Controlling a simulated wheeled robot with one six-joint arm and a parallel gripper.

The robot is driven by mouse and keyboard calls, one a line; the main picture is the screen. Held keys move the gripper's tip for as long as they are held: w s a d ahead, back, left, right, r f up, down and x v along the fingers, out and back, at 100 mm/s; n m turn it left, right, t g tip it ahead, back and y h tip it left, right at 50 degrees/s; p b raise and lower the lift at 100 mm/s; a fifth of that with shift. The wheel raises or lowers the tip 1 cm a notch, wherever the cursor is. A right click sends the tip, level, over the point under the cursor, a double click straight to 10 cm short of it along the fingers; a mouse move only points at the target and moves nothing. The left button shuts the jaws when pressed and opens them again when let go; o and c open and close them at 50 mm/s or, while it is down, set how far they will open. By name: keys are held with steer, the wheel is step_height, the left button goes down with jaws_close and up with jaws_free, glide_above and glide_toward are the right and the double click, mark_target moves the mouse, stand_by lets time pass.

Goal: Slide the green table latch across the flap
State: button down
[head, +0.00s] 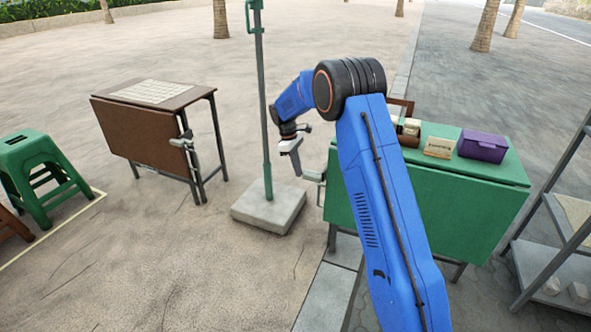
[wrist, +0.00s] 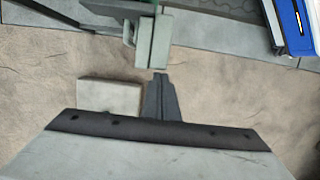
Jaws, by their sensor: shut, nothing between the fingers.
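The green table (head: 430,190) stands right of centre in the head view, partly hidden behind my arm. Its green flap hangs down at the front. A grey-green latch (head: 314,177) sits at the table's left end; it also shows in the wrist view (wrist: 153,42) at top centre. My gripper (head: 298,173) is just left of the latch in the head view. In the wrist view its dark fingers (wrist: 160,78) are together and empty, with their tips close to the latch's near end. I cannot tell whether they touch it.
A brown folding table (head: 140,92) with a similar latch (head: 184,142) stands at left. A green pole (head: 262,100) on a concrete base (head: 270,207) stands between the tables. A purple box (head: 483,146) sits on the green table. A green stool (head: 40,170) stands far left, and a metal rack (head: 550,220) at right.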

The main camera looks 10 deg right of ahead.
mark_target(309, 175)
steer(key=s+d, duration=0.2)
steer(key=d, duration=0.1)
steer(key=shift+s+d, duration=0.35)
steer(key=shift+s, duration=0.05)
